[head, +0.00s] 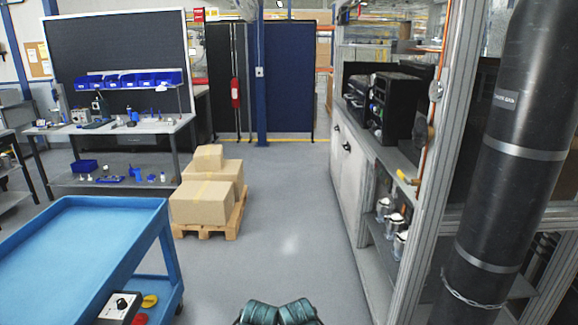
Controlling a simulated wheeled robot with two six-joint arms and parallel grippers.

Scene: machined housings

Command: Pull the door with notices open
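I cannot make out a door with notices on it in the head view. A board with paper notices (38,60) hangs on the wall at the far left; I cannot tell whether it is part of a door. Tall dark panels (288,85) stand at the back, beyond a blue post, and no notices show on them. Two teal rounded parts at the bottom centre edge look like parts of my own arms. No gripper fingers show.
A blue cart (80,240) stands at the front left. Boxes (205,200) sit on a wooden pallet (228,224) ahead, left of centre. A workbench (125,127) is behind. A counter (352,150) and black cylinder (495,170) line the right. Grey floor is clear down the middle.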

